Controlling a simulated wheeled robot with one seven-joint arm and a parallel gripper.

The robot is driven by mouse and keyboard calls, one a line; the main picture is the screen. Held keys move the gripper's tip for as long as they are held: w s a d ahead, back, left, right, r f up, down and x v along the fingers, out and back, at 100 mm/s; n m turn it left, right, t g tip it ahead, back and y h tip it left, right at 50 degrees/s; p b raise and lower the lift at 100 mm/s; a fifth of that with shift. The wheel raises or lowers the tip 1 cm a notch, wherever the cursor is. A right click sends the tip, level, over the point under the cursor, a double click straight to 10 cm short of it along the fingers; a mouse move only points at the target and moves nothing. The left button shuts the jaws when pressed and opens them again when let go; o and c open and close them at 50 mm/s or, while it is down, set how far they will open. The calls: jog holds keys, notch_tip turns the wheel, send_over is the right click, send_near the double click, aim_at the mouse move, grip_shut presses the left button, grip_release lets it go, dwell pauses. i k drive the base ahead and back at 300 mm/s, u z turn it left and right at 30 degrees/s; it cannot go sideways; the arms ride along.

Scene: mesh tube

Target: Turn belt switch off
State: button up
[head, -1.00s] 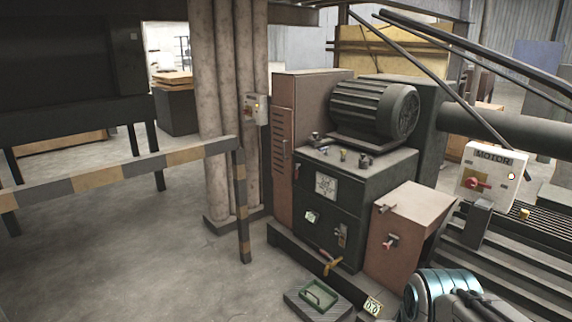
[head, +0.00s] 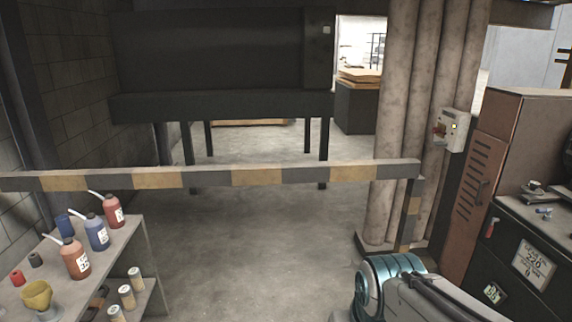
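A pale switch box (head: 455,131) is fixed beside the tall pipes on the right. It has a red handle on its left part and a small yellowish lamp on its right part. Its label is too small to read, so I cannot tell whether it is the belt switch, nor the handle's exact position. My arm shows at the bottom right, below and well short of the box. My gripper is not in view.
A yellow and grey striped barrier (head: 230,177) crosses in front of me. A shelf table (head: 120,250) with several bottles and cans stands at the lower left. A dark machine cabinet (head: 530,250) stands at the right. The floor (head: 230,260) between is clear.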

aim_at(435, 130)
jog(key=u, duration=0.15)
jog(key=i, duration=1.6)
jog(key=z, duration=0.45)
jog(key=i, duration=1.35)
jog(key=z, duration=1.55)
jog(key=i, duration=0.7)
jog(key=z, duration=0.45)
